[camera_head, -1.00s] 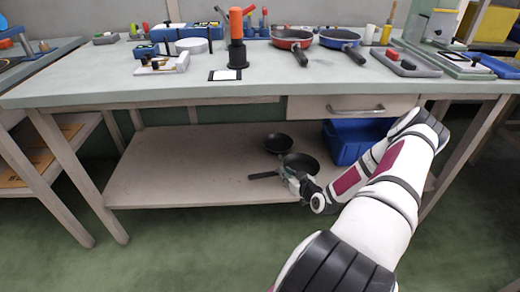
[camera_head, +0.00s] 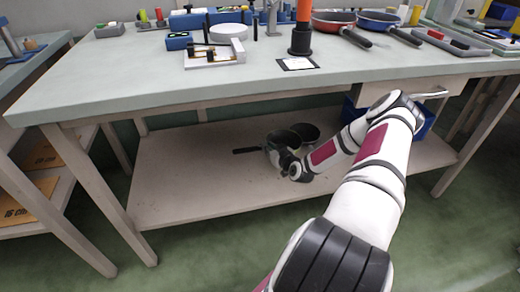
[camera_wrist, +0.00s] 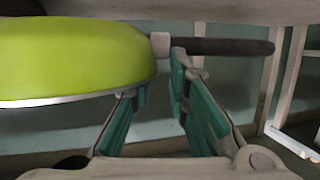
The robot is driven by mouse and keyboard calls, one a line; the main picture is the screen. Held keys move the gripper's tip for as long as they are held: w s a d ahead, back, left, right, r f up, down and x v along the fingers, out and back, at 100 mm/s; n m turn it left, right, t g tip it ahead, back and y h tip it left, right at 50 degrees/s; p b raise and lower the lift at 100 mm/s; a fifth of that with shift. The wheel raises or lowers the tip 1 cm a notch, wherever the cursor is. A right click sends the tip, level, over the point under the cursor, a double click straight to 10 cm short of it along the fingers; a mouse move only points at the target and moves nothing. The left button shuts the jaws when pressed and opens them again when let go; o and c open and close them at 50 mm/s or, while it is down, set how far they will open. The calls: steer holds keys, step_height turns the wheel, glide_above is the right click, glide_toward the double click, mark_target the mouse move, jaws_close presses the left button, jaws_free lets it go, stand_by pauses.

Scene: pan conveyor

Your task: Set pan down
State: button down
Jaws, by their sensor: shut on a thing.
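The held pan (camera_head: 283,139) looks dark inside in the head view, with its dark handle (camera_head: 247,150) pointing left. In the wrist view the pan's bright green outside (camera_wrist: 75,60) fills the upper left, and the black handle (camera_wrist: 225,46) runs right. My gripper (camera_wrist: 160,82) is shut on the pan near the handle's root. In the head view my gripper (camera_head: 276,153) is at the pan's near side, over the lower shelf (camera_head: 180,185). I cannot tell whether the pan touches the shelf. A second dark pan (camera_head: 306,131) is just behind and right, partly hidden.
The workbench top (camera_head: 210,80) overhangs the shelf. A drawer (camera_head: 375,95) and a blue bin (camera_head: 420,124) are at the right, partly behind my arm. A red pan (camera_head: 334,20) and a blue pan (camera_head: 380,20) lie on the top. The shelf's left part is bare.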

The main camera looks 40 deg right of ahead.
steer(key=shift+w+d+f+b, duration=0.1)
steer(key=shift+w+f+b, duration=0.6)
steer(key=shift+w, duration=0.5)
steer(key=shift+w+d+f+b, duration=0.1)
steer(key=shift+w+f+b, duration=0.6)
steer(key=shift+w, duration=0.45)
steer(key=shift+w+f+b, duration=0.6)
steer(key=shift+w+b, duration=0.1)
steer(key=shift+w, duration=0.5)
steer(key=shift+f, duration=0.1)
steer(key=shift+f, duration=0.3)
steer(key=shift+f, duration=0.2)
steer(key=c, duration=1.5)
jaws_free()
steer(key=shift+c, duration=0.2)
